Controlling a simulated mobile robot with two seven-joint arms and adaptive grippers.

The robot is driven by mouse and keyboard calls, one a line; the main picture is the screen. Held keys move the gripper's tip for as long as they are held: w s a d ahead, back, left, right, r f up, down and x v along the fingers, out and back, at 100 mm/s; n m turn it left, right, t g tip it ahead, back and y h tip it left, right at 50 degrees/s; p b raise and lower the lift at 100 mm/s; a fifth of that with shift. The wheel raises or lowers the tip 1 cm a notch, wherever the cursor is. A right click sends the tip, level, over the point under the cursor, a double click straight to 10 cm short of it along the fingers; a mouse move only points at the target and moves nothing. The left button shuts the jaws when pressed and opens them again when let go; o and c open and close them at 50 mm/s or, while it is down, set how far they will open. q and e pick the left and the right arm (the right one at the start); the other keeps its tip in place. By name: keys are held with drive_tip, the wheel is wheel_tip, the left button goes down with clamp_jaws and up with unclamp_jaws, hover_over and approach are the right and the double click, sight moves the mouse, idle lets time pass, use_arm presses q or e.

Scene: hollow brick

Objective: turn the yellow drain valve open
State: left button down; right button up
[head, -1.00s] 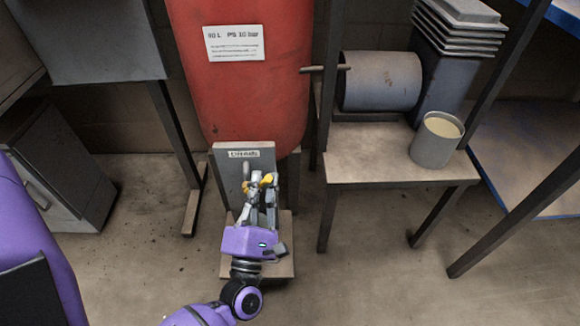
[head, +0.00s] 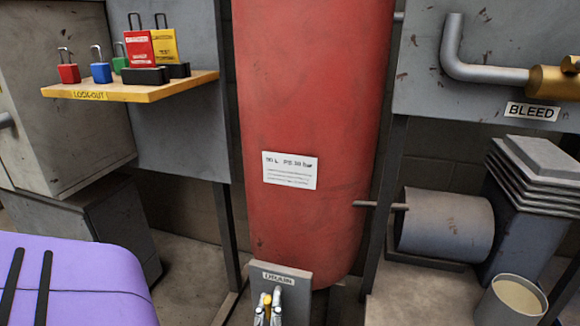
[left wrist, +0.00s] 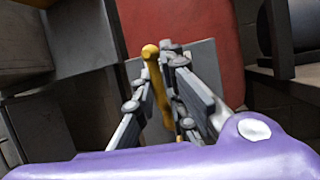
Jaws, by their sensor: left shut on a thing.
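The yellow drain valve handle (head: 266,301) shows at the bottom edge of the head view, in front of the grey plate labelled DRAIN (head: 290,275). In the left wrist view the handle (left wrist: 152,62) is a yellow bar with a rounded end, lying between the fingers. My left gripper (head: 269,303) is shut on the handle, and its fingers (left wrist: 160,100) stand on either side of it. The valve body is mostly hidden behind the fingers. My right gripper is in no view.
A red tank (head: 310,120) stands behind the plate. A yellow lockout shelf (head: 130,87) with several padlocks is at upper left. A BLEED pipe (head: 480,70) is at upper right. A grey cylinder (head: 445,225) and an open can (head: 510,302) stand at right.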

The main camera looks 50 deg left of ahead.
use_arm(q)
drive_tip(key=shift+s+a+n+g+y, duration=0.25)
drive_tip(key=shift+n+g+y, duration=0.15)
drive_tip(key=shift+n+g, duration=0.15)
drive_tip(key=c, duration=1.9)
unclamp_jaws()
drive_tip(key=shift+a, duration=0.1)
drive_tip(key=shift+w+t, duration=0.1)
drive_tip(key=shift+t, duration=0.15)
drive_tip(key=shift+r, duration=0.25)
wheel_tip(320, 180, up, 10)
drive_tip(key=shift+f, duration=0.25)
